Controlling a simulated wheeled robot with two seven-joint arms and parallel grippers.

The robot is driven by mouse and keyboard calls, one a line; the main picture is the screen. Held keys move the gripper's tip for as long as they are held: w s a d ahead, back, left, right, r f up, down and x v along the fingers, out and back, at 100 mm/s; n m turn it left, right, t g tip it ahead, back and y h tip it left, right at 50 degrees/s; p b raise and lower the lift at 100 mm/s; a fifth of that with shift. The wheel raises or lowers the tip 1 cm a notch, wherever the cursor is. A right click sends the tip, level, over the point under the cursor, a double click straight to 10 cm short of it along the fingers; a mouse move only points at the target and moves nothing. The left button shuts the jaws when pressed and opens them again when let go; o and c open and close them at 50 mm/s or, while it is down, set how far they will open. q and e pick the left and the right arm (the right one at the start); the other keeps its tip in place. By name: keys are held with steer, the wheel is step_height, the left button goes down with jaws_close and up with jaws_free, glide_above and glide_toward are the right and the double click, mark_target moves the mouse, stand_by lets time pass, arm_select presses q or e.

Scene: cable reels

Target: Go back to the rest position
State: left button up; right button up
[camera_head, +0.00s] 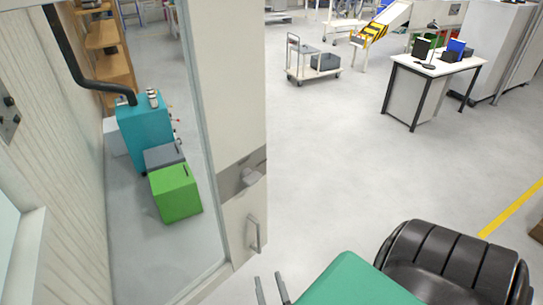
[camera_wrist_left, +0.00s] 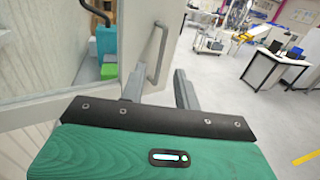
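My left gripper (camera_head: 271,290) shows at the bottom of the head view, ahead of the green cover of my left arm. Its two grey fingers are apart with nothing between them. They also show in the left wrist view (camera_wrist_left: 158,88). The white door (camera_head: 232,130) stands just beyond the fingers, with a grey pull handle (camera_head: 254,235). In the left wrist view the handle (camera_wrist_left: 157,52) appears close behind the fingers. I cannot tell whether they touch it. My right gripper is in neither view.
Through the door's glass I see a teal cabinet (camera_head: 143,130) and a green box (camera_head: 176,193). A desk (camera_head: 434,65) and a cart (camera_head: 313,70) stand farther back. The middle floor is clear. A black ribbed form (camera_head: 450,258) fills the lower right.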

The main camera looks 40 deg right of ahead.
arm_select(q)
steer(key=shift+f, duration=0.1)
steer(key=w+a+f+n+g+y+b, duration=0.2)
steer(key=a+f+n, duration=0.15)
steer(key=f, duration=0.75)
steer(key=w+a+f+n+g+y+b, duration=0.1)
steer(key=a+f+n+g, duration=0.2)
steer(key=f, duration=0.8)
steer(key=w+a+f+n+g+y+b, duration=0.15)
steer(key=a+f+n, duration=0.3)
steer(key=f, duration=0.65)
steer(key=s+a+f+n+g+y+b, duration=0.1)
steer(key=s+a+f+n+g+b, duration=0.15)
steer(key=a+f+n, duration=0.45)
steer(key=s+a+f+n+g+y+b, duration=0.1)
steer(key=s+a+f+n+y, duration=0.15)
steer(key=a+f, duration=0.9)
steer(key=s+a+f+n+g+y+b, duration=0.1)
steer(key=s+a+f+n+g+b, duration=0.3)
steer(key=s+a+f+n, duration=1.5)
steer(key=s+a+f, duration=0.1)
steer(key=s+a, duration=0.1)
steer(key=shift+s+a+f, duration=0.15)
steer(key=shift+s+a, duration=0.05)
steer(key=shift+s, duration=0.2)
